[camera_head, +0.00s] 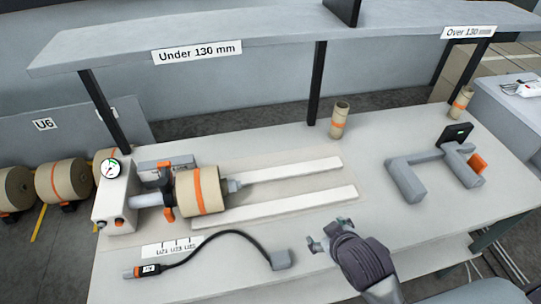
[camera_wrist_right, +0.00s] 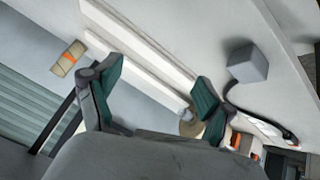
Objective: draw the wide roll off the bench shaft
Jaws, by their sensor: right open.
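The wide roll (camera_head: 204,191) is brown with an orange band and sits on the bench shaft (camera_head: 146,201). The shaft comes out of a pale block with a gauge on its left. The shaft's grey tip (camera_head: 234,186) sticks out at the roll's right side. An orange-handled part (camera_head: 167,196) stands against the roll's left side. My right gripper (camera_head: 322,242) is open and empty, right of the roll and apart from it, near the front ends of two white rails. Its spread fingers show in the right wrist view (camera_wrist_right: 156,88). My left gripper is out of view.
Two white rails (camera_head: 285,204) lie right of the roll. A black cable (camera_head: 232,236) ends at a grey block (camera_head: 280,260) in front. A grey cradle (camera_head: 405,180) stands at right. A shelf (camera_head: 280,38) overhangs the back. A small upright roll (camera_head: 339,121) stands beneath it.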

